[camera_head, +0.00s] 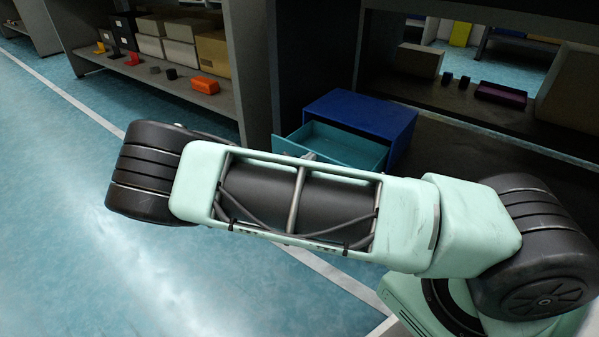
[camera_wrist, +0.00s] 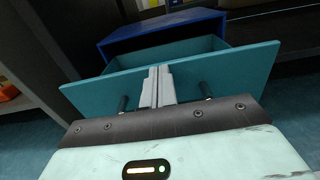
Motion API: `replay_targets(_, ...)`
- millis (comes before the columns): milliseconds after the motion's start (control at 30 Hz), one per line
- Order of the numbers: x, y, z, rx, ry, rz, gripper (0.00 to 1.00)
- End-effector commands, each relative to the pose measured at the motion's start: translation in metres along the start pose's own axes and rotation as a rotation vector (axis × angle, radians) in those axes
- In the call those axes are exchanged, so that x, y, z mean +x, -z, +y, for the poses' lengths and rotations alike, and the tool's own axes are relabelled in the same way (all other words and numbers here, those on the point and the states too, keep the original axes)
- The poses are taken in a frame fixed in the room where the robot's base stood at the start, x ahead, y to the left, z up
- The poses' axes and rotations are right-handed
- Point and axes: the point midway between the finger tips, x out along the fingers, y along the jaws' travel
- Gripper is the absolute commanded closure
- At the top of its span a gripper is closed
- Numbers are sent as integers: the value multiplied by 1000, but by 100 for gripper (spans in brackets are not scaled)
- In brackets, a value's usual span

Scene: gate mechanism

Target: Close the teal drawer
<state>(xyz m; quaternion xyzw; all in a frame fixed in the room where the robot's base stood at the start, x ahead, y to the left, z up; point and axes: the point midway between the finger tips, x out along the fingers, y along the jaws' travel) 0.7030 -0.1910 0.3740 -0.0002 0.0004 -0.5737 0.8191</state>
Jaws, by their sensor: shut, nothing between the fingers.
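The teal drawer (camera_head: 340,146) stands pulled out of a blue cabinet box (camera_head: 372,115) on a dark shelf. In the wrist view its teal front panel (camera_wrist: 245,68) spans the middle, with the open drawer inside behind it and the blue box (camera_wrist: 165,28) beyond. Two dark handle posts show on the front, one to each side of my fingers. My gripper (camera_wrist: 158,72) is shut and empty, its fingertips in front of the middle of the panel's top edge. I cannot tell whether they touch it. In the head view my arm hides the drawer's lower part and most of the gripper.
A shelf unit at the left holds boxes (camera_head: 212,52) and an orange block (camera_head: 205,85). On the shelf behind the blue box lie a purple tray (camera_head: 501,95) and a tan box (camera_head: 418,60). A dark upright panel stands left of the drawer. The blue floor (camera_head: 60,200) at left is clear.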

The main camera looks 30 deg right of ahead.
Motion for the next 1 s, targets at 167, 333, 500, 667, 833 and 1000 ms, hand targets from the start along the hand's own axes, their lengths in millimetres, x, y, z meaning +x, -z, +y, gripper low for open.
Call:
replay_targets(167,3,-1,0,0,0,-1,100)
replay_targets(333,3,-1,0,1,0,-1,100)
replay_targets(500,14,-4,0,1,2,-3,100)
replay_targets(667,57,-8,-1,-1,6,-5,100)
replay_targets(833,106,-6,-1,0,4,-3,100)
replay_targets(1000,136,-3,0,1,2,-1,100)
